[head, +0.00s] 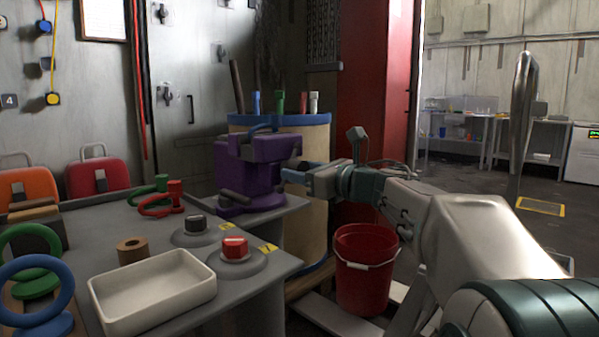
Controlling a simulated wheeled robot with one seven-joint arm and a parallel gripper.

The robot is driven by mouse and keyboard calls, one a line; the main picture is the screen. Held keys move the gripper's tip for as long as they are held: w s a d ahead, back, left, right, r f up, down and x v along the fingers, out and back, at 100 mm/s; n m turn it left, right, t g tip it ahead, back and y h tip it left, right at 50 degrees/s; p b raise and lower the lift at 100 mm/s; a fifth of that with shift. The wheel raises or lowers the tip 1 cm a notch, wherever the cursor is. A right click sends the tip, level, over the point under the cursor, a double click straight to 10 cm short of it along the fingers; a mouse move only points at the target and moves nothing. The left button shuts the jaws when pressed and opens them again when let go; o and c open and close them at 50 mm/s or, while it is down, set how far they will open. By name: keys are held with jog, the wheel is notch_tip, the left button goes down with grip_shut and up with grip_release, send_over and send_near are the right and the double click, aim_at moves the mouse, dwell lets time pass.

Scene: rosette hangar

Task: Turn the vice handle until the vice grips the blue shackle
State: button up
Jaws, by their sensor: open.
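The purple vice (250,158) stands at the far right corner of the grey bench. A dark blue curved piece, which looks like the blue shackle (264,127), shows at the top of the vice. I cannot tell whether the jaws touch it. My gripper (297,171) is open at the right side of the vice, with its fingers pointing left. The vice handle is hard to make out there; a dark bar beside the fingers may be part of it. I cannot tell whether the fingers touch it.
Red (160,206) and green shackles lie left of the vice. Two knobs, a white tray (150,293) and rings occupy the near bench. A wooden drum (318,140) with upright tools stands behind the vice. A red bucket (364,270) stands below my arm.

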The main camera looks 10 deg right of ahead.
jog(key=n, duration=0.4)
jog(key=shift+n, duration=2.6)
jog(key=c, duration=1)
jog(key=shift+r+m+p, duration=0.2)
jog(key=shift+m+p, duration=0.55)
jog(key=shift+m, duration=0.35)
jog(key=shift+c, duration=0.2)
jog(key=m+p, duration=0.3)
jog(key=m, duration=0.2)
jog(key=shift+m, duration=0.3)
jog(key=m+p, duration=0.3)
jog(key=m, duration=0.1)
jog(key=shift+a, duration=0.1)
jog(key=m+p, duration=0.1)
jog(key=m, duration=0.1)
jog(key=shift+w+m, duration=0.1)
jog(key=shift+m, duration=0.2)
jog(key=shift+f+m, duration=0.2)
jog(key=shift+m, duration=0.1)
